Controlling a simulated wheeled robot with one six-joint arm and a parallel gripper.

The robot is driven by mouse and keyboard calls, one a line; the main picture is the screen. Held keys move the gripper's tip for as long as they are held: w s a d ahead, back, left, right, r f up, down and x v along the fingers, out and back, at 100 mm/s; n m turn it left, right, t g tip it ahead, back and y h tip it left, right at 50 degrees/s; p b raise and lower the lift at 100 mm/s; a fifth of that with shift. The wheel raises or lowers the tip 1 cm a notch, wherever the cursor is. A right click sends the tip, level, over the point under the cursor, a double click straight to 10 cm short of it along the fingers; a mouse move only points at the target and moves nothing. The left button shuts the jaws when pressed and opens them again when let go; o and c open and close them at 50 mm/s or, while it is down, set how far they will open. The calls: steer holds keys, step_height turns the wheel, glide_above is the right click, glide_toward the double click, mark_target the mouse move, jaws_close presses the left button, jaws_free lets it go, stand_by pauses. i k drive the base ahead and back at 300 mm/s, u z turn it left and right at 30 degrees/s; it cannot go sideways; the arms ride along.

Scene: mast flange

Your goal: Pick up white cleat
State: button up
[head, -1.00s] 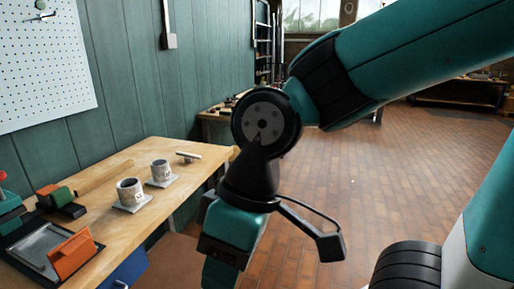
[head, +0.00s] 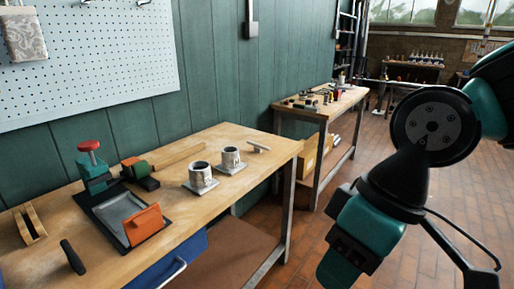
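The white cleat (head: 259,147) is a small, pale, T-shaped piece. My arm's teal and black wrist shows at the right of the head view, over the floor and well apart from the bench. My gripper's fingers are below the picture's edge, so their state is hidden.
A dark tray (head: 92,206) with an orange block (head: 145,224) is further left. A second bench (head: 345,98) stands behind. Brick floor is open at right.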

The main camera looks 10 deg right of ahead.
mark_target(258, 148)
steer(key=z, duration=1)
steer(key=i, duration=2.05)
steer(key=u, duration=2.85)
